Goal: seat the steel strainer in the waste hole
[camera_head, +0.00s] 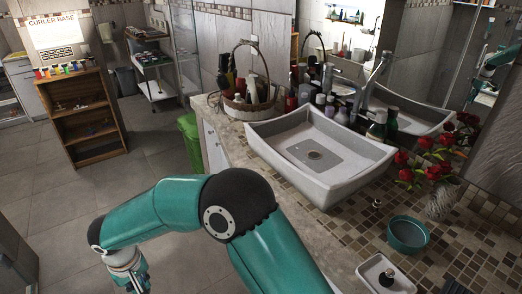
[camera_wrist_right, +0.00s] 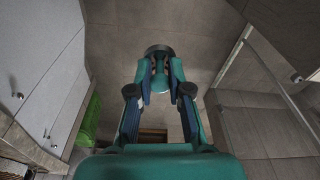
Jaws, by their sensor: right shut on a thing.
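My right gripper (camera_head: 136,280) hangs low at the lower left of the head view, over the floor and well left of the basin. In the right wrist view its fingers (camera_wrist_right: 160,82) are shut on the steel strainer (camera_wrist_right: 160,49), whose dark round end shows beyond the fingertips. The strainer does not show clearly in the head view. The waste hole (camera_head: 314,154) is a small round opening in the grey floor of the white basin (camera_head: 345,175). My left gripper is in neither view.
On the tiled counter stand a basket (camera_head: 250,108) of bottles, a tall tap (camera_head: 372,80), a teal bowl (camera_head: 408,236), a soap dish (camera_head: 370,272) and red flowers (camera_head: 440,150). A green bin (camera_head: 190,142) stands beside the cabinet. Floor (camera_head: 60,210) at left is clear.

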